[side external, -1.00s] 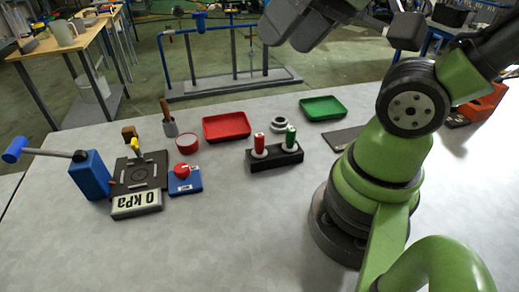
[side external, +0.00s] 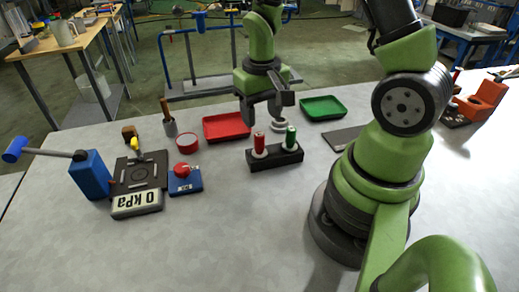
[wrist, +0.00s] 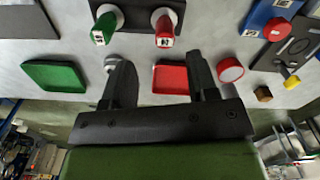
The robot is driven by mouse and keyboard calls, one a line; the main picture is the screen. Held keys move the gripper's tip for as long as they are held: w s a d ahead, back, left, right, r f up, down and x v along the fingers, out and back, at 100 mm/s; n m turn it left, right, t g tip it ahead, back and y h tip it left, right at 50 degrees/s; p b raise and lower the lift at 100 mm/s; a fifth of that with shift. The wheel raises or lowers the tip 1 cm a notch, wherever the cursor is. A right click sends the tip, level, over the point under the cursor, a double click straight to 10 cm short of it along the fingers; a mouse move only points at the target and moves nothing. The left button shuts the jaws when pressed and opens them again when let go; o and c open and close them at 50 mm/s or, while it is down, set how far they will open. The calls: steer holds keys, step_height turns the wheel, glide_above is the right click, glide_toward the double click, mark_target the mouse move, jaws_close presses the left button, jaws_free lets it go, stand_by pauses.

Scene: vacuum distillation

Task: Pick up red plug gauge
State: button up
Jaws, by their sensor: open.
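The red plug gauge (side external: 259,142) stands upright in a black stand (side external: 262,162), beside the green plug gauge (side external: 291,137). In the wrist view the red plug gauge (wrist: 165,29) is at the top, right of the green one (wrist: 104,27); both carry white labels. My gripper (side external: 262,118) is open and empty, pointing down above and just behind the stand in the side view. In the wrist view my gripper (wrist: 158,75) has its fingers spread, with the red plug gauge beyond the fingertips and not between them.
Behind the stand are a red tray (side external: 227,127), a green tray (side external: 323,108) and a grey ring (side external: 277,127). The front of the table is clear.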

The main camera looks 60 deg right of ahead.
mark_target(259, 134)
steer(key=f, duration=0.8)
steer(key=shift+a+f, duration=0.15)
steer(key=shift+a, duration=0.2)
steer(key=shift+w, duration=0.1)
jaws_close()
